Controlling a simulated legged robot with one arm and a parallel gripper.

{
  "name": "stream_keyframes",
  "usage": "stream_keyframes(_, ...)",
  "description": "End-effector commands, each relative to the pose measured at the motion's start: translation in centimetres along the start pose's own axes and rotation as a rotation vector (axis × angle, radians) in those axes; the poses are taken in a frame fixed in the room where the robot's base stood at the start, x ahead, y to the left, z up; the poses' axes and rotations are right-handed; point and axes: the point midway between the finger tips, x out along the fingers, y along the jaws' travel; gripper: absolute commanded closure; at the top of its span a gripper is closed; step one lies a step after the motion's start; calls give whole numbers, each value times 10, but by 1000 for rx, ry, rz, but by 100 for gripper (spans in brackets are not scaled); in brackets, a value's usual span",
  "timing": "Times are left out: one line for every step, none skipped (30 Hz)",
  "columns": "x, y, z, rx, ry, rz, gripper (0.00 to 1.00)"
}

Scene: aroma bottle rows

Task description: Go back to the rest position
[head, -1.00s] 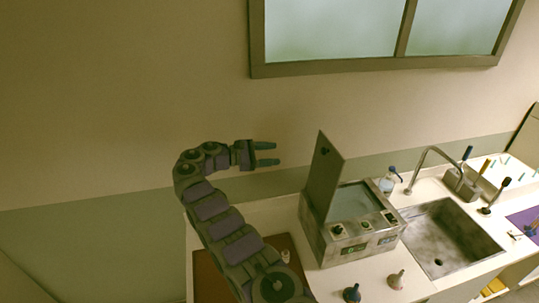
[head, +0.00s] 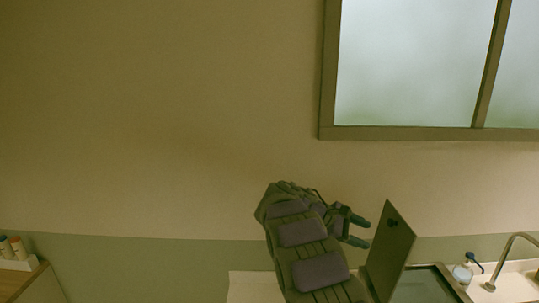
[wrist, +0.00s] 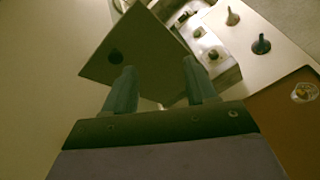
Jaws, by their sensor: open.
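My gripper (head: 366,231) is open and empty, raised in front of the wall in the head view. Its two teal fingers point right, close to the raised lid (head: 391,250) of the metal box machine (head: 424,287) in the picture. In the wrist view my gripper (wrist: 160,82) shows its two fingers apart, with nothing between them. The lid (wrist: 135,50) and the machine's knobbed front (wrist: 205,43) lie beyond the fingers there. I cannot tell the exact gap between fingers and lid.
A pale bottle (wrist: 232,17) and a dark bottle (wrist: 261,45) stand on the counter, beside a brown board (wrist: 285,125). A pump bottle (head: 464,271) and faucet (head: 508,255) are at the right. Several small containers (head: 12,248) stand on a cabinet at far left. A window (head: 420,65) is above.

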Motion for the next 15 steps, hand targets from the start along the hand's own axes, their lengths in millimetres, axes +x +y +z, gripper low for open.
stream_keyframes(6, -13, 6, 17, 18, -24, 43)
stream_keyframes(8, -19, 10, 30, 32, -38, 43)
stream_keyframes(10, -28, 15, 47, 51, -57, 43)
stream_keyframes(13, -36, 17, 57, 63, -73, 43)
stream_keyframes(15, -44, 21, 69, 76, -88, 43)
stream_keyframes(17, -54, 26, 89, 95, -108, 43)
stream_keyframes(19, -63, 28, 99, 107, -127, 43)
stream_keyframes(21, -72, 32, 113, 118, -144, 43)
stream_keyframes(22, -83, 36, 133, 135, -167, 43)
stream_keyframes(24, -92, 39, 146, 147, -186, 43)
stream_keyframes(26, -102, 42, 158, 158, -205, 43)
stream_keyframes(27, -115, 46, 180, 176, -229, 43)
stream_keyframes(28, -124, 48, 194, 188, -248, 43)
stream_keyframes(30, -135, 50, 207, 199, -268, 43)
stream_keyframes(30, -148, 54, 231, 216, -293, 43)
